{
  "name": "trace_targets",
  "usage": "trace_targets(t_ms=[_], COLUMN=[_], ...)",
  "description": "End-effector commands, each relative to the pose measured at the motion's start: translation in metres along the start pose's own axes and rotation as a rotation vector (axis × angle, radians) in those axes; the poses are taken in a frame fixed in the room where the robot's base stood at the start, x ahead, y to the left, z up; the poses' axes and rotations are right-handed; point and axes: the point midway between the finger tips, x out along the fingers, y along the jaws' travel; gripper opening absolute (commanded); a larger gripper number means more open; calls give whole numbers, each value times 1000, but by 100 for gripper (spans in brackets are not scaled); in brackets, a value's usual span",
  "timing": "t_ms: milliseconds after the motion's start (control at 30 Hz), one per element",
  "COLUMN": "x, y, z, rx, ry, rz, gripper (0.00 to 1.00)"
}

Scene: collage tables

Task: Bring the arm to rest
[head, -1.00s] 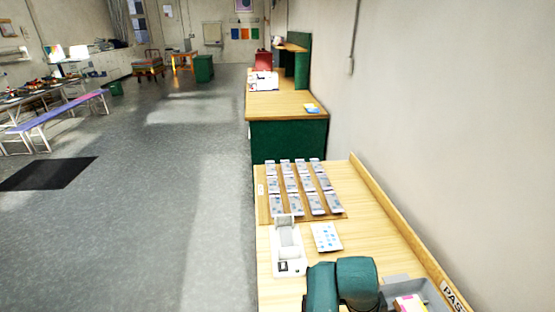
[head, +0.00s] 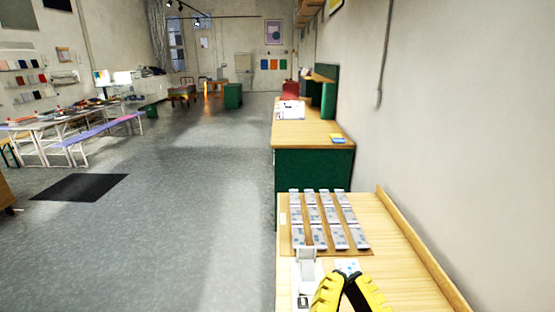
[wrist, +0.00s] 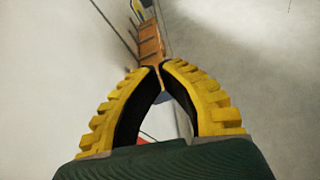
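My gripper (head: 346,277) is at the bottom of the head view, in front of the near wooden table (head: 408,262). Its yellow ribbed fingers bend inward over dark inner pads. In the wrist view my gripper (wrist: 161,68) has its fingertips together, with nothing held between them. The rest of the arm is out of the head view.
A rack of several patterned cards (head: 322,215) lies on the near table. A white device (head: 306,268) and a card (head: 347,266) sit just in front of it, close to my gripper. A wall runs along the right; open floor (head: 190,230) lies left.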

Motion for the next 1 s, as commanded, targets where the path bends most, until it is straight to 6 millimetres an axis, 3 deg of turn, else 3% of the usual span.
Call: trace_targets(t_ms=[67,100,367,700,833,1000], x=[-1,8,39,83,94,98], y=[-5,-10,-28,-54,-60,-62], z=[-16,-44,-139,-277,-310,-321], rx=[-188,-199,-187,-180,-178,-177], ry=[70,68,61,58,57,57], rz=[-16,-14,-12,-11,-11,-10], gripper=[0,0,0,0,0,0])
